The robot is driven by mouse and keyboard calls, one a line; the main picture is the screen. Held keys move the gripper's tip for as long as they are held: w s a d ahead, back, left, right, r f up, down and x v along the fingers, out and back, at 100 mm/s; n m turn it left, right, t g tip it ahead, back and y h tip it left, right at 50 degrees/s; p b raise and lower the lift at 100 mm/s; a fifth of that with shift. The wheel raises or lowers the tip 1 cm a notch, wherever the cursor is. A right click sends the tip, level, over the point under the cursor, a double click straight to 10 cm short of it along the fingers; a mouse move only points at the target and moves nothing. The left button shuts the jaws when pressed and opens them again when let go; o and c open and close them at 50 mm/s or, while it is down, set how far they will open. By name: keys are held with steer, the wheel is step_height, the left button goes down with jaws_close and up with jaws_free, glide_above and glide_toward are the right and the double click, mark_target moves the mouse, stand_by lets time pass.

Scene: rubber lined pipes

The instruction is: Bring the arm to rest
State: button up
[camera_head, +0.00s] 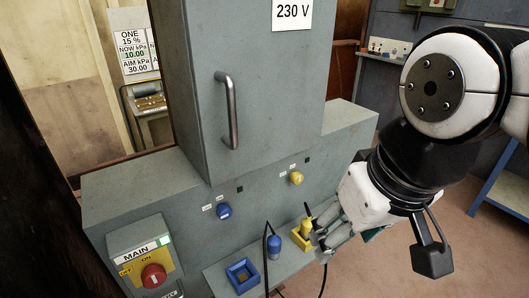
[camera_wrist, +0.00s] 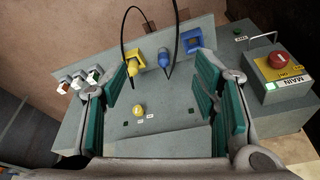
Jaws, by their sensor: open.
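My gripper (camera_head: 322,240) is at the lower right of the cabinet in the head view, in front of the panel. In the wrist view its green-padded fingers (camera_wrist: 168,100) are spread wide with nothing held between them. A yellow plug (camera_head: 306,228) stands at the yellow socket (camera_head: 300,242), close to the fingertips in the head view; I cannot tell if they touch. In the wrist view the yellow plug (camera_wrist: 132,67) shows beyond the fingers, by the left one. The arm is bent, reaching down from the upper right.
A blue plug (camera_head: 274,246) with a black cable stands beside an empty-looking blue socket (camera_head: 242,273). A MAIN box (camera_head: 125,245) with a red knob is at lower left. The tall 230 V cabinet (camera_head: 190,80) has a protruding handle (camera_head: 232,110). Open floor (camera_head: 455,225) lies at right.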

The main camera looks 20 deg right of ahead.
steer(key=shift+s+n, duration=0.3)
steer(key=shift+s, duration=0.05)
steer(key=shift+r, duration=0.1)
step_height(320, 180, up, 4)
steer(key=p, duration=0.3)
steer(key=shift+t, duration=0.4)
steer(key=shift+o, duration=0.5)
stand_by(0.4)
